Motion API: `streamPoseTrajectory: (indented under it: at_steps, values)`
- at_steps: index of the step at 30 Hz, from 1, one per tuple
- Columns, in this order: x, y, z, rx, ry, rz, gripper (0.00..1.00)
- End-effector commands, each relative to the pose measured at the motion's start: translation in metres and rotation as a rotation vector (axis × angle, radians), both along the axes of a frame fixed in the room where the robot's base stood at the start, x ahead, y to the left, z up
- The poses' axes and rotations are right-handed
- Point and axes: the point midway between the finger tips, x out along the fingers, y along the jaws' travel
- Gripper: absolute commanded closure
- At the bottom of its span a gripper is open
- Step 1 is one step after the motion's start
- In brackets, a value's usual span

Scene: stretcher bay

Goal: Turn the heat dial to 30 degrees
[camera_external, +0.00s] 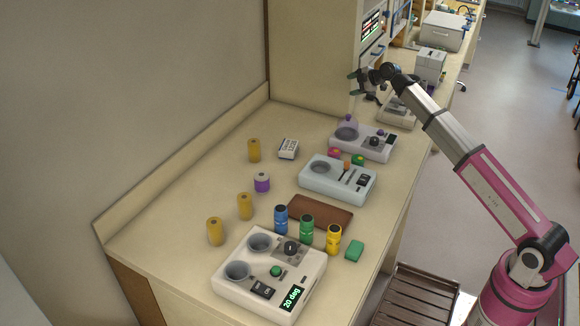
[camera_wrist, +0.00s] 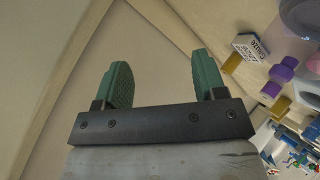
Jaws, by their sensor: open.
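A white device (camera_external: 229,285) with two round wells stands at the counter's near end. Its green display (camera_external: 292,298) appears to read 20 deg. A black dial (camera_external: 291,248) sits on its grey panel, beside a green button (camera_external: 276,271) and a dark switch (camera_external: 262,289). My gripper (camera_external: 355,84) is raised over the far part of the counter, well away from this device. In the wrist view my gripper's green fingers (camera_wrist: 160,72) are apart with nothing between them. The dial does not show in the wrist view.
Blue (camera_external: 281,219), green (camera_external: 306,229) and yellow (camera_external: 333,239) bottles stand just behind the device, near a brown tray (camera_external: 318,203). Two more white devices (camera_external: 320,187) (camera_external: 377,151) stand farther back. Yellow cylinders (camera_external: 215,231) stand at left. A wall bounds the counter's left side.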

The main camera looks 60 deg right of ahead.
Motion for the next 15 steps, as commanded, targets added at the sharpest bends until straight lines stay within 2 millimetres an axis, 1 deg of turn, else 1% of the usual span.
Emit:
streamPoseTrajectory:
  at_steps: [1,2,3,5,6,8,9,11,12,14,15]
  values:
    - [0.017,0.020,0.001,0.035,-0.006,-0.003,0.35]
    - [0.024,0.031,0.000,0.058,-0.004,-0.008,0.35]
    - [0.032,0.048,0.000,0.092,0.004,-0.013,0.35]
    - [0.041,0.074,-0.002,0.141,0.027,-0.018,0.35]
    - [0.045,0.093,-0.003,0.175,0.049,-0.019,0.35]
    - [0.051,0.123,-0.005,0.227,0.088,-0.025,0.35]
    - [0.054,0.142,-0.007,0.258,0.116,-0.030,0.35]
    - [0.059,0.174,-0.009,0.309,0.160,-0.040,0.35]
    - [0.061,0.194,-0.010,0.339,0.192,-0.048,0.35]
    - [0.063,0.225,-0.012,0.384,0.239,-0.066,0.35]
    - [0.064,0.246,-0.013,0.412,0.271,-0.078,0.35]
